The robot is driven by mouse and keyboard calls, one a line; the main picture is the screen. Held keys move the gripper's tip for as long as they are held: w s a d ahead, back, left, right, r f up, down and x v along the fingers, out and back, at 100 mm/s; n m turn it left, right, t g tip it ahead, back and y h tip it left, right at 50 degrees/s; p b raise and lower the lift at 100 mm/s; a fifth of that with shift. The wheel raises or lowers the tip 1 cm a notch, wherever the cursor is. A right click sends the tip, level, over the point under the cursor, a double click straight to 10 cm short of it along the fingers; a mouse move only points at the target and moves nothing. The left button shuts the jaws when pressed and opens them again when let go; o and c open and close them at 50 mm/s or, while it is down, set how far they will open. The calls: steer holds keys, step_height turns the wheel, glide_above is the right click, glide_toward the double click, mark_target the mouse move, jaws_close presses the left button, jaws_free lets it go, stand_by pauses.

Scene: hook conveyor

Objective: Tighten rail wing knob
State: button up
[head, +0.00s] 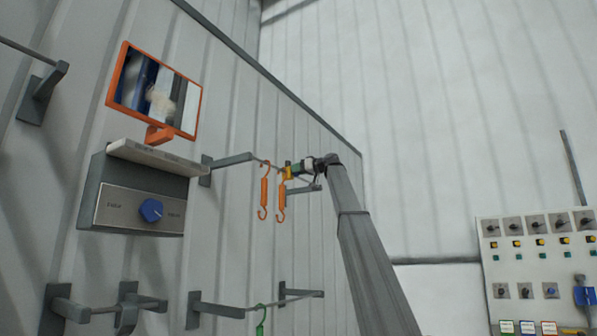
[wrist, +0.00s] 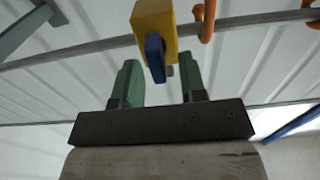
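The rail wing knob (wrist: 155,58) is a blue paddle on the front of a yellow block (wrist: 154,18) on the grey rail (wrist: 92,46) in the wrist view. The yellow block also shows small in the head view (head: 287,172), next to the orange hooks. My gripper (wrist: 160,72) has two green fingers, spread apart with a clear gap. The knob's lower end is in line with this gap, near the fingertips; I see no finger touching it. In the head view my gripper (head: 296,169) is at the block's right, and the knob is too small to make out.
Two orange hooks (head: 264,190) (head: 281,196) hang from the rail left of my gripper. A grey box with a blue dial (head: 151,210) and an orange-framed mirror (head: 155,92) are on the wall farther left. A lower rail (head: 262,308) carries a green hook (head: 260,320).

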jaws_close()
stand_by(0.3)
steer(key=m, duration=0.4)
steer(key=shift+w+d+f+m, duration=0.15)
steer(key=shift+w+m, duration=0.1)
steer(key=shift+m, duration=0.15)
steer(key=m, duration=0.5)
steer(key=f+m, duration=0.1)
steer(key=m, duration=1.1)
steer(key=shift+w+d+f, duration=0.25)
steer(key=shift+w+f, duration=0.05)
steer(key=shift+f, duration=0.1)
steer(key=shift+m, duration=0.3)
